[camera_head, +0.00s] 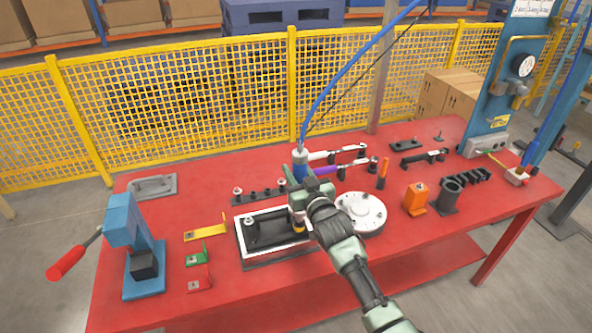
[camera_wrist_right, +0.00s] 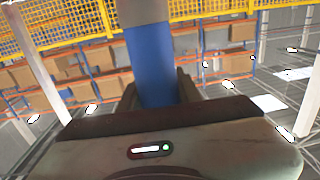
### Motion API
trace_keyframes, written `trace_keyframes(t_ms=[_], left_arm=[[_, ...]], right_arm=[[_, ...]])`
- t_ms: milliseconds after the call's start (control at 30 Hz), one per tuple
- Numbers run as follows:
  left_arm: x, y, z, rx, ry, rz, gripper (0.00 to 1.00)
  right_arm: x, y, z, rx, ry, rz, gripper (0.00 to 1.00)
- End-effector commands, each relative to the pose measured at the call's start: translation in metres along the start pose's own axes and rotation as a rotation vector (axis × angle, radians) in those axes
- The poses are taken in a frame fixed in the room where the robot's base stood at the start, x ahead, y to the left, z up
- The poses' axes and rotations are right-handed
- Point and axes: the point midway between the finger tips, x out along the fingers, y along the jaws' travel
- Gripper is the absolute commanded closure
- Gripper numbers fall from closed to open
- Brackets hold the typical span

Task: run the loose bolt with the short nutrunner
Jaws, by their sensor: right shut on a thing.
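My right gripper (camera_head: 306,188) is over the middle of the red table, shut on a blue nutrunner (camera_head: 300,172) with a grey top. The blue body also shows between the fingers in the right wrist view (camera_wrist_right: 151,65). A blue hose rises from the tool's top. Its lower end is over the right part of a white-bordered black fixture plate (camera_head: 262,248). A dark part with a bolt-like top (camera_head: 251,222) stands at the plate's left. My gripper and wrist hide much of the plate's right side, so I cannot tell whether the tool touches a bolt. My left gripper is not in view.
A round light-grey flange (camera_head: 361,211) lies right of the plate. A blue press (camera_head: 137,250) with a red handle stands at the table's left. A yellow fence (camera_head: 190,110) runs behind.

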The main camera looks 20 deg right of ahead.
Motion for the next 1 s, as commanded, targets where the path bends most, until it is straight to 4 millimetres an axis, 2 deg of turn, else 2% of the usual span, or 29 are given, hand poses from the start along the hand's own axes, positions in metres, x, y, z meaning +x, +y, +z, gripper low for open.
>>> trace_keyframes(t_ms=[333, 1000], left_arm=[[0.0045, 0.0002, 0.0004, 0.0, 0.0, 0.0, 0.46], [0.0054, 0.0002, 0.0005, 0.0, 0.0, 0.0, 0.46]], right_arm=[[-0.0006, -0.0012, 0.01, 0.001, -0.009, -0.001, 1.0], [-0.0007, -0.0011, 0.0117, 0.001, -0.009, -0.001, 1.0]])
